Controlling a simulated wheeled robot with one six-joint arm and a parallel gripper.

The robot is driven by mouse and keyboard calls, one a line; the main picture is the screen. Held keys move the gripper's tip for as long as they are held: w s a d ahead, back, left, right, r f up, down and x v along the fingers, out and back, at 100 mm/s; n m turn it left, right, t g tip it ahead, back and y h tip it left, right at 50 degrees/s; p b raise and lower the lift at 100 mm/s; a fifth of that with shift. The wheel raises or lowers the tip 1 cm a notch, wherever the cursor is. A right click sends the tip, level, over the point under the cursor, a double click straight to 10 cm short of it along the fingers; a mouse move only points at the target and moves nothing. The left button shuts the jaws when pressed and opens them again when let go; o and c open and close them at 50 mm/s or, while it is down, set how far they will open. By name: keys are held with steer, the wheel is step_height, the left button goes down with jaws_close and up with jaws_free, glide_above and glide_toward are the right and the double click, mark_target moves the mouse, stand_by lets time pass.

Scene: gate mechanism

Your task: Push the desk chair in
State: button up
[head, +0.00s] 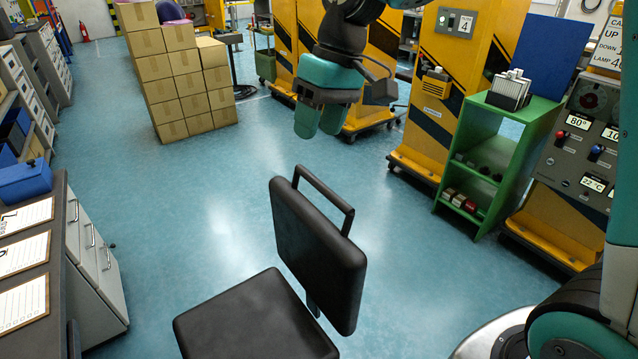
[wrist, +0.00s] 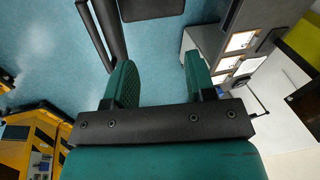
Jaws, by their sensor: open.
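The black desk chair (head: 320,255) stands in the lower middle of the head view, with its seat (head: 255,322) to the left of its backrest and a bar handle (head: 325,198) behind the backrest. My gripper (head: 320,118) is in the air above and beyond the chair, fingers pointing down, apart from it. In the wrist view the two green fingers (wrist: 160,82) are spread with nothing between them. Part of the chair (wrist: 105,25) shows at the top left there. A desk (head: 62,270) with papers is at the left of the head view.
A drawer unit (head: 92,262) stands at the desk's side. Stacked cardboard boxes (head: 180,85) are at the back left. A green shelf (head: 490,155) and yellow cabinets (head: 440,90) line the right. The blue floor between the chair and the boxes is clear.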

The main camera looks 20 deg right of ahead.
steer(key=w+d+f+m, duration=0.1)
steer(key=w+d+f, duration=0.1)
steer(key=w, duration=0.3)
steer(key=w+d+f, duration=0.1)
steer(key=w+d, duration=0.2)
steer(key=w, duration=0.2)
steer(key=m+h, duration=0.1)
glide_toward(320, 182)
steer(key=f, duration=0.3)
steer(key=a+f+p, duration=0.1)
steer(key=f, duration=0.2)
steer(key=f+p, duration=0.1)
steer(key=f, duration=0.2)
steer(key=shift+a+f, duration=0.25)
steer(key=shift+a, duration=0.05)
jaws_close()
